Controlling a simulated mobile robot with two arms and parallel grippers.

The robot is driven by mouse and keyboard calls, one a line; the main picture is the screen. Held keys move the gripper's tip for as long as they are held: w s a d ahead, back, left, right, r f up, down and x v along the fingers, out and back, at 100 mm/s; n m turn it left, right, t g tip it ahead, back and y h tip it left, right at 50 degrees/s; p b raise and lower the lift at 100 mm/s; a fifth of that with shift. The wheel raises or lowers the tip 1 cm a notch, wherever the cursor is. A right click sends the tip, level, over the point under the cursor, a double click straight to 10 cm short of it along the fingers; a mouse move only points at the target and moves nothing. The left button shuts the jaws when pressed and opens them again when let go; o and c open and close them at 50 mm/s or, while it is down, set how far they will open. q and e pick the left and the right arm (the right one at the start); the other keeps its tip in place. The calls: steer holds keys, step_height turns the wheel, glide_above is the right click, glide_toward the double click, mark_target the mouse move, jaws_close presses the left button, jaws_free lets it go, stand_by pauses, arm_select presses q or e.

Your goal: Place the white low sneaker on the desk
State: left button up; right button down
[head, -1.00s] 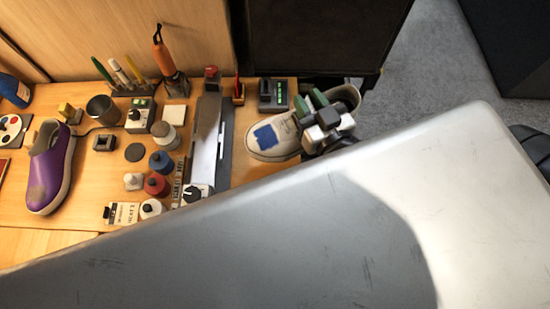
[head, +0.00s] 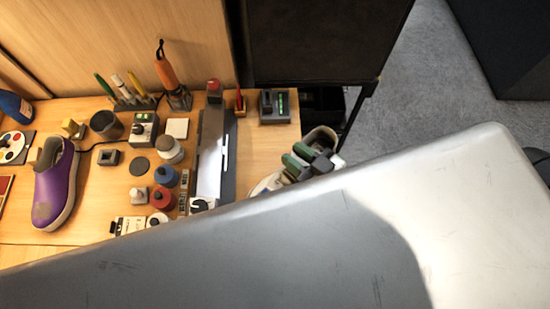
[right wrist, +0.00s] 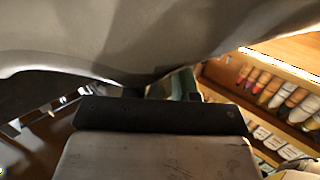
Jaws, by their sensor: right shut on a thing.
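The white low sneaker (head: 267,184) shows in the head view at the right end of the desk (head: 262,150), largely hidden by my right gripper and a large grey surface in front. My right gripper (head: 306,161) is shut on the sneaker near its opening. In the right wrist view the sneaker (right wrist: 120,40) fills the top, close above the gripper (right wrist: 178,84). I cannot tell whether its sole touches the desk. My left gripper is not in view.
A purple clog (head: 55,185) stands on the left of the desk. Several bottles, jars and tools crowd its middle. A long grey tray (head: 229,160) and a small dark device (head: 274,106) lie near the sneaker. The desk between them and the sneaker is bare.

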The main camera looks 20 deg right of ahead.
steer(key=w+a+f+b, duration=0.1)
steer(key=w+a+f, duration=0.2)
steer(key=f, duration=0.4)
steer(key=shift+w+a+b, duration=0.15)
steer(key=shift+a+b, duration=0.2)
steer(key=c, duration=0.9)
jaws_free()
steer(key=shift+b+v, duration=1.7)
steer(key=shift+v, duration=4.3)
